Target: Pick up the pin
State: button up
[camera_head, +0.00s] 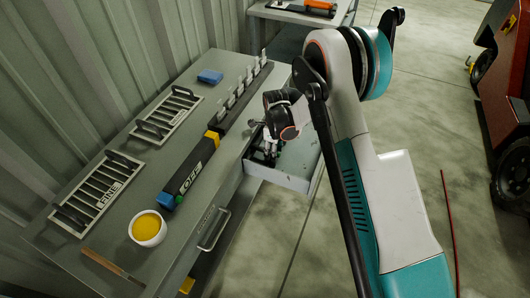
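My gripper (266,157) points down into an open grey drawer (278,178) at the right side of the workbench. Its fingers are small and dark here, and I cannot tell whether they are open or shut. I cannot make out a pin; the drawer's inside is partly hidden by my gripper and arm.
The workbench (137,153) holds two slotted metal trays with handles, one marked FINE (97,192), a long bar marked OFF (196,170), a blue block (210,76), a white bowl of yellow stuff (148,228) and a wooden-handled tool (112,265). A red wheeled machine (505,110) stands right.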

jog(key=shift+r, duration=0.1)
grip_shut()
